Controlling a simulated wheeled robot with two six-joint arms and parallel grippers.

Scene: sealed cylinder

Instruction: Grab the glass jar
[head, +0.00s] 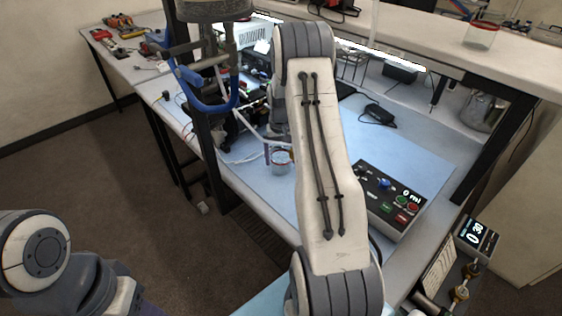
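A small clear glass jar (281,164) with a red rim stands upright on the blue bench mat near its front edge, in the middle of the head view. A similar clear jar (482,37) with a red rim stands on the raised shelf at the upper right. My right arm crosses the middle of the view and bends down behind itself. My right gripper (268,146) is at the left of the jar on the mat, mostly hidden by the arm; its opening and any contact are unclear. My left arm shows at the lower left, its gripper out of view.
Blue mat (420,158) is bare at the right.

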